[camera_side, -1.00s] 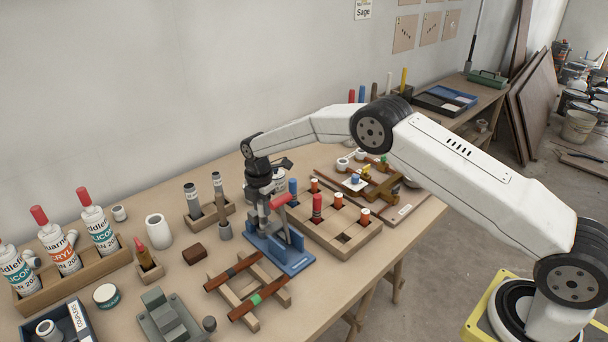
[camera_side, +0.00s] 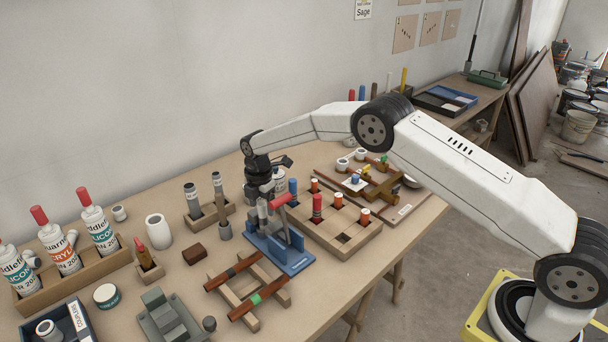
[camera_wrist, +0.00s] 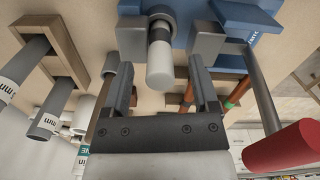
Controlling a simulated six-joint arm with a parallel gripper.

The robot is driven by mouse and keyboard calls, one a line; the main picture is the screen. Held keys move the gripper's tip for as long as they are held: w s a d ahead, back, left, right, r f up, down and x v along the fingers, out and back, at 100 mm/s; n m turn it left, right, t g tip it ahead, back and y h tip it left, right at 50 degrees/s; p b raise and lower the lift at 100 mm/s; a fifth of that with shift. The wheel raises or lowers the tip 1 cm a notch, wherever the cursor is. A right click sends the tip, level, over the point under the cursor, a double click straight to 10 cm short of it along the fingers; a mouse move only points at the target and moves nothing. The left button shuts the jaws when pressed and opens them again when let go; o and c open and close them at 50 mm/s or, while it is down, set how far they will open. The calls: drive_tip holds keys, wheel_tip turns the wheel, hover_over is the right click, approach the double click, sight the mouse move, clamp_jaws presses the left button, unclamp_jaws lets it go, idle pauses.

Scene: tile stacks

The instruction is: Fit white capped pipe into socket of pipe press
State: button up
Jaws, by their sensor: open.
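The white capped pipe (camera_wrist: 160,62) stands in the pipe press, its dark collar against the press's grey socket (camera_wrist: 160,12). How deeply it is seated cannot be told. The blue press (camera_side: 295,264) is near the table's middle, its red-handled lever (camera_side: 280,201) raised; the red grip also shows in the wrist view (camera_wrist: 285,147). My gripper (camera_wrist: 157,82) is open. Its two fingers are on either side of the white pipe's free end, with gaps on both sides. In the side view my gripper (camera_side: 263,207) is just above the press and largely hides the pipe.
A wooden rack (camera_side: 358,246) with coloured pipes stands close on the press's right. A two-hole block (camera_side: 193,218) with grey tubes stands to its left. A wooden frame (camera_side: 246,318) with brown pipes lies in front. The lever is close beside my right finger.

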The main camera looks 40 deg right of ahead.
drive_tip(key=shift+r, duration=2.65)
drive_tip(key=shift+r, duration=0.15)
wheel_tip(320, 180, up, 8)
drive_tip(key=shift+f, duration=0.2)
drive_tip(key=shift+s, duration=0.1)
drive_tip(key=s+d+f+m+t, duration=0.1)
drive_tip(key=s+d+m, duration=0.1)
drive_tip(key=s+m, duration=0.8)
drive_tip(key=s+d+f+m+t, duration=0.1)
drive_tip(key=s+d+m, duration=0.2)
drive_tip(key=s+m, duration=0.7)
drive_tip(key=s, duration=1.2)
drive_tip(key=shift+s+d+t, duration=0.25)
drive_tip(key=shift+s+t, duration=0.05)
drive_tip(key=shift+s, duration=0.05)
